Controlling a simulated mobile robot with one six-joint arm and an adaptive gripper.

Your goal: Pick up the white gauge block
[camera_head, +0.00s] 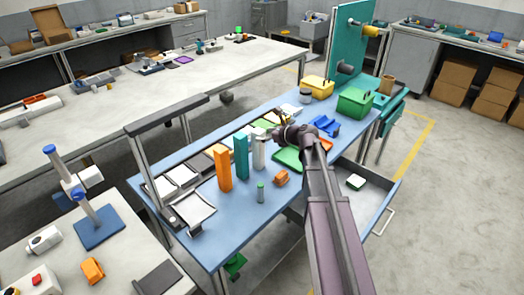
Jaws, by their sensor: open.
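A white upright block (259,154), which looks like the white gauge block, stands on the blue workbench (215,245). My gripper (279,118) is open, above the bench, to the right of and higher in the picture than the white block. The two appear apart. The fingers are small here, and I cannot make out anything between them.
A small grey-green cylinder (261,193) and an orange part (281,178) lie in front of the blocks. A green tray (288,159) is right of them, partly behind my arm. A metal frame (165,128) stands at the left. An open drawer (378,190) juts out at the right.

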